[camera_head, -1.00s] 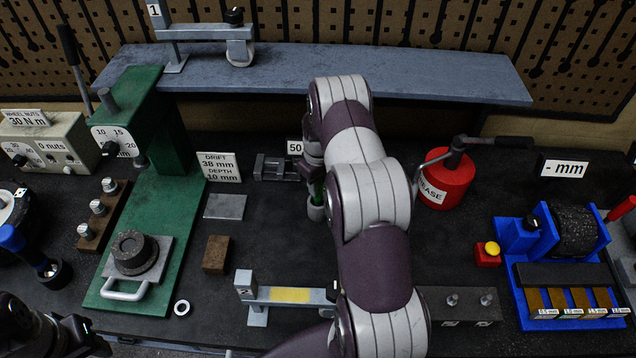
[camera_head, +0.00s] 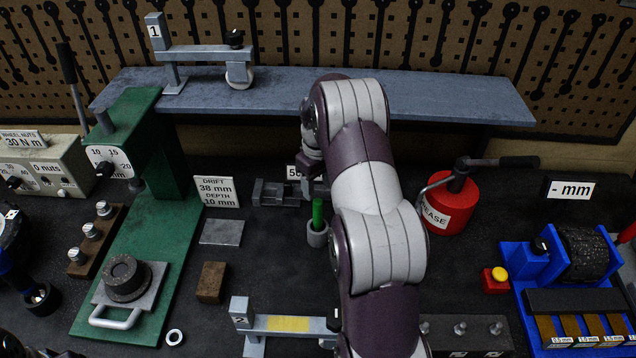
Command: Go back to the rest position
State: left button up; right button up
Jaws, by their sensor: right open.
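My right arm comes in from the bottom and reaches up the middle of the head view. My right gripper (camera_head: 314,180) is at its far end, partly hidden behind the arm; it is open. Below it, a green-handled tool (camera_head: 318,211) stands upright in a small grey cup (camera_head: 317,236), apart from the gripper in the picture. Of my left arm only dark bits show at the bottom left corner, and I cannot make out its jaws.
A green press (camera_head: 150,240) stands left. A red grease can (camera_head: 447,208) is right of my arm, with a blue grinder (camera_head: 520,262) further right. A yellow-marked beam (camera_head: 285,324) lies in front. A raised grey shelf (camera_head: 420,95) spans the back.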

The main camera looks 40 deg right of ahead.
jog(key=shift+r+b, duration=0.3)
jog(key=shift+r, duration=1.3)
jog(key=s+a+f+b, duration=0.3)
jog(key=s+a, duration=0.6)
jog(key=a, duration=0.1)
jog(key=s+a+f+m+t+b, duration=0.1)
jog(key=s+a+f+b, duration=0.2)
jog(key=s+a, duration=0.6)
jog(key=shift+a+f+b, duration=0.2)
jog(key=shift+a+b, duration=0.25)
jog(key=shift+a, duration=0.3)
jog(key=shift+s, duration=0.15)
